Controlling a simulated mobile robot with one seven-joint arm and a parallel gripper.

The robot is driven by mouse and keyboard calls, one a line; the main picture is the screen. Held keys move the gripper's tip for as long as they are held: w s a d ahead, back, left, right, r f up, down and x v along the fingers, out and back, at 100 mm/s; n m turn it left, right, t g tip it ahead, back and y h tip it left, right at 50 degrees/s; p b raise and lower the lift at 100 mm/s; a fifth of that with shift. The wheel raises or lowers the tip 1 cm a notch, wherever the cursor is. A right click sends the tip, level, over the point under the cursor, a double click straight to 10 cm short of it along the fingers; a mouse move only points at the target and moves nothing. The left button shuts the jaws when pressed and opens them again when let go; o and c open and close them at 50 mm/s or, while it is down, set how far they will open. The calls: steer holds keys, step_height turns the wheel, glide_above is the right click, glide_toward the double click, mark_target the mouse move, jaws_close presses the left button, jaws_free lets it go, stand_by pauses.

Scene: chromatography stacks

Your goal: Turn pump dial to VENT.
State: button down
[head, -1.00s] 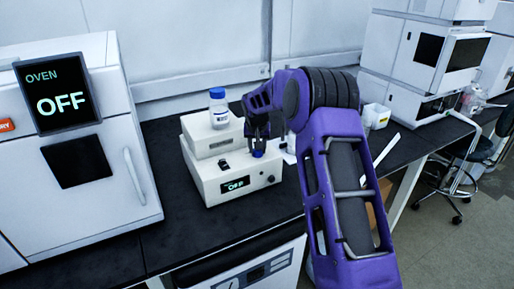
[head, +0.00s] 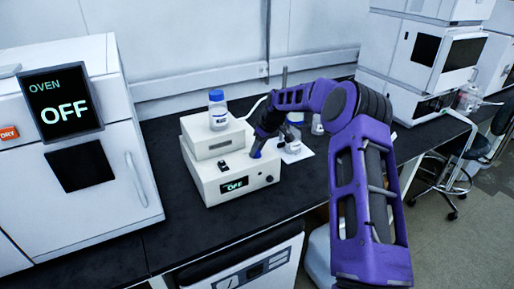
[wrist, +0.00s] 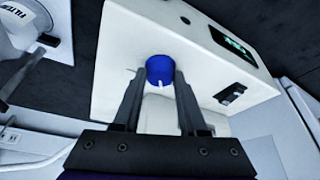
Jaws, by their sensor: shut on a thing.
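The pump is a white box (head: 213,188) on the black bench in the head view, with a small display (head: 235,185) reading OFF. A blue dial (wrist: 159,66) is on its top face, and a small white mark shows on the dial in the wrist view. My gripper (head: 257,149) comes down onto the dial from the upper right. In the wrist view my gripper's two fingers (wrist: 159,76) are on either side of the dial, shut on it. In the head view the fingers hide most of the dial. Labels around the dial cannot be read.
A white oven (head: 92,150) reading OFF is on the left. Bench in front is clear.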

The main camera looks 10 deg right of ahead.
steer(key=shift+n+g, duration=0.4)
steer(key=shift+n, duration=0.7)
steer(key=shift+d+y, duration=0.1)
steer(key=shift+y, duration=0.2)
steer(key=shift+c, duration=2.2)
jaws_free()
steer(key=v, duration=1.7)
steer(key=shift+r, duration=0.2)
